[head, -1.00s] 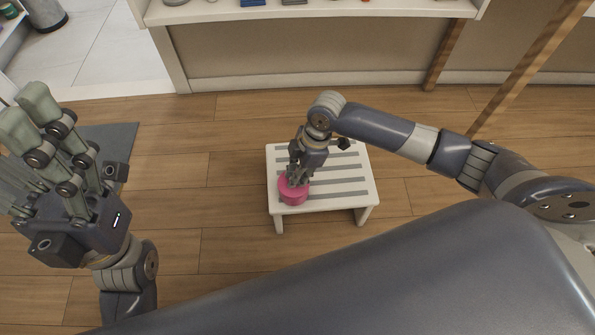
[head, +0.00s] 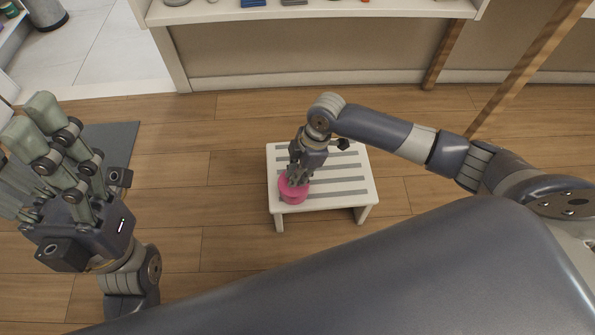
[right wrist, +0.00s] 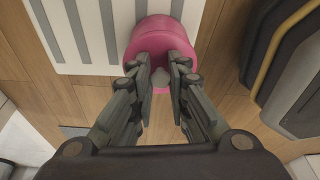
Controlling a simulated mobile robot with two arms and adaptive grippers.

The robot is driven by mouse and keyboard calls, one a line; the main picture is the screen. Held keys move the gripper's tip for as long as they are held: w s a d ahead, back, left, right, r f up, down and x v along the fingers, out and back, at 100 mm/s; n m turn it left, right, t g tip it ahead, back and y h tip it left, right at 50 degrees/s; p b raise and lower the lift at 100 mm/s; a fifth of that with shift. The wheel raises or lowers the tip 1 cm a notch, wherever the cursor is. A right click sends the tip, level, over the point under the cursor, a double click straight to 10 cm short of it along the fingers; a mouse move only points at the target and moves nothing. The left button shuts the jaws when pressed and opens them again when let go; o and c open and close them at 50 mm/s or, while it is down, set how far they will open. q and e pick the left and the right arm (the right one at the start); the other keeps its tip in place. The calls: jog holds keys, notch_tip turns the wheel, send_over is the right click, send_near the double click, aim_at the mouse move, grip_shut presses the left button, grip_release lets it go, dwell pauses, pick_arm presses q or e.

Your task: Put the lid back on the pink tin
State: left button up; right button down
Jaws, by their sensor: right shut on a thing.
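The pink tin (head: 294,196) stands at the front left corner of a white stool. It also shows in the right wrist view (right wrist: 158,22). The pink lid (right wrist: 150,44) with a small grey knob is over the tin's top. I cannot tell whether the lid is seated or slightly above it. My right gripper (head: 297,181) points down at it, shut on the lid by its knob, with a finger on each side in the right wrist view (right wrist: 160,72). My left gripper (head: 30,121) is empty, fingers up and apart, far left of the stool.
The white stool (head: 358,190) has grey strips and is otherwise clear. Wooden floor (head: 235,240) surrounds it. A grey mat (head: 118,140) lies at the left. A white shelf (head: 330,12) with small items stands behind, and wooden poles (head: 520,72) lean at the right.

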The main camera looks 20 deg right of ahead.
dwell(0.3)
dwell(0.4)
jog(key=shift+p, duration=0.4)
jog(key=shift+p, duration=0.35)
dwell(0.4)
jog(key=shift+f, duration=0.2)
jog(key=shift+p, duration=0.5)
dwell(0.8)
jog(key=c, duration=1)
grip_release()
jog(key=shift+o, duration=0.2)
